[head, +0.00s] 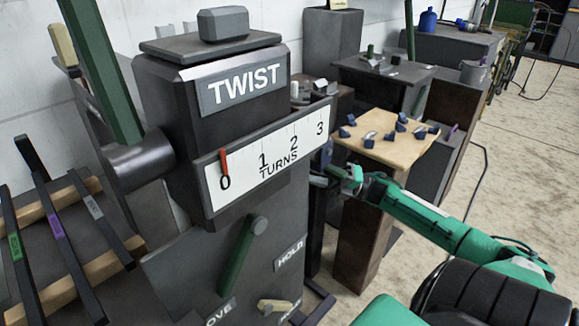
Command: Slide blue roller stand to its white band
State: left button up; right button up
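I cannot pick out a blue roller stand or its white band for certain in the head view. My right arm comes in from the right, and its green gripper (340,177) is beside the right end of the TURNS scale, left of the wooden-topped table. The gripper's fingertips are small and partly lost against the dark machinery, so whether they are open or holding anything is unclear. My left gripper is not in view.
A grey machine marked TWIST (245,88) fills the centre, its red pointer (223,160) at 0. A wooden-topped table (385,150) holds several small blue pieces (369,140). Black bars (60,235) lie on wooden blocks at left. Open floor (530,160) is at right.

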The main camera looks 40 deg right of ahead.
jog(key=b+x, duration=0.1)
jog(key=x, duration=0.5)
jog(key=shift+c, duration=0.5)
jog(key=shift+f, duration=0.1)
grip_shut()
